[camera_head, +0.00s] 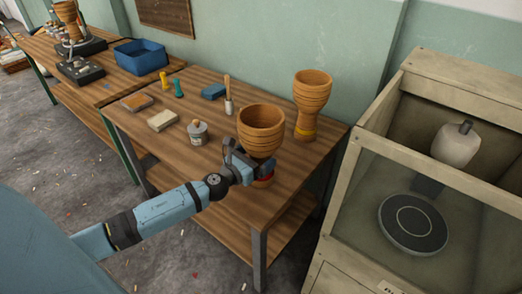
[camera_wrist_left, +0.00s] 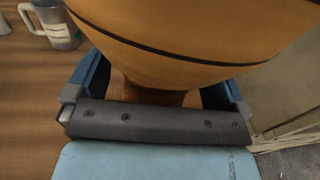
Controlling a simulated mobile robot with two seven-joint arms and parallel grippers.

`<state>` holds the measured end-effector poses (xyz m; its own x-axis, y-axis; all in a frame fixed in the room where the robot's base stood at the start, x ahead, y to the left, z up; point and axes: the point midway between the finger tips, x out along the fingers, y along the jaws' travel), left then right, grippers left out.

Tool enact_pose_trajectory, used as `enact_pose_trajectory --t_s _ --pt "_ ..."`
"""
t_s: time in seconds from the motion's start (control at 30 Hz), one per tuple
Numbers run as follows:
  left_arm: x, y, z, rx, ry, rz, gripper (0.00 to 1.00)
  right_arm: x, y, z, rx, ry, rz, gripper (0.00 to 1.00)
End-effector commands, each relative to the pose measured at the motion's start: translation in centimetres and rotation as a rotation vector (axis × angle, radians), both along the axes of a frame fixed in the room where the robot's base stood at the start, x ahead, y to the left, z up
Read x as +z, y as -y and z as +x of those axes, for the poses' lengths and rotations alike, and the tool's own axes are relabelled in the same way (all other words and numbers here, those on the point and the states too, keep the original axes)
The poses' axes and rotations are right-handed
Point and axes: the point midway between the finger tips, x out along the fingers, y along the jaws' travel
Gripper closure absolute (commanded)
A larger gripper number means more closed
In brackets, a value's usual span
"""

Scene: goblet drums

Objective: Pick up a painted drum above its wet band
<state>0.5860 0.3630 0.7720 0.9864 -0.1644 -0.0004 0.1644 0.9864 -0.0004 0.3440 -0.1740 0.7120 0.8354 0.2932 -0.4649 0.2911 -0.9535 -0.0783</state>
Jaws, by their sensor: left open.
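A wooden goblet drum (camera_head: 262,128) with dark rings stands near the front right of the workbench. A red band (camera_head: 265,182) shows low on its foot. My left gripper (camera_head: 254,165) is at the drum's narrow waist, above the red band. In the left wrist view the drum's bowl (camera_wrist_left: 190,35) fills the top. The open blue fingers (camera_wrist_left: 155,92) lie either side of the waist, and the bowl hides their tips; I cannot tell whether they touch. A second drum (camera_head: 312,92) with a yellow band (camera_head: 305,133) stands behind to the right. My right gripper is not in view.
A labelled tin (camera_head: 198,132), a brush (camera_head: 228,95), a pale block (camera_head: 162,120) and a blue block (camera_head: 214,91) are on the workbench (camera_head: 185,160). A spray cabinet (camera_head: 400,185) with a round turntable (camera_head: 413,222) stands at right. A blue bin (camera_head: 140,57) is farther back.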

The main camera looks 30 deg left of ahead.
Motion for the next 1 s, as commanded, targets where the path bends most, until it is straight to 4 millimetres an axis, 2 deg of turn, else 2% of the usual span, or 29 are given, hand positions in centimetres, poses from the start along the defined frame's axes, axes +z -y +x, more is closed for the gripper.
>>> enact_pose_trajectory --t_s 0.2,0.27,0.43,0.47,0.77,0.87,1.0 --pt "0.0 0.0 0.1 0.0 0.0 0.0 0.0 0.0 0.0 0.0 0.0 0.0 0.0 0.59" --pt "0.0 0.0 0.1 0.0 0.0 0.0 0.11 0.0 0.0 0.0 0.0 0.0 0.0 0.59" --pt "0.0 0.0 0.0 0.0 0.0 0.0 0.51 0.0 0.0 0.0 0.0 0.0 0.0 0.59" --pt "0.2 0.0 0.1 0.0 0.003 0.0 0.55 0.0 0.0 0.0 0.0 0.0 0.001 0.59" --pt "0.5 0.0 0.1 -0.001 0.003 0.0 0.55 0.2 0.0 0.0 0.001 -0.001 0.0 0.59" --pt "1.3 0.0 0.1 -0.002 0.004 0.001 0.55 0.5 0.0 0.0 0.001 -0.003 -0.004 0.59" --pt "3.3 0.0 0.1 -0.002 0.005 0.003 0.55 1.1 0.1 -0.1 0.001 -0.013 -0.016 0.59"
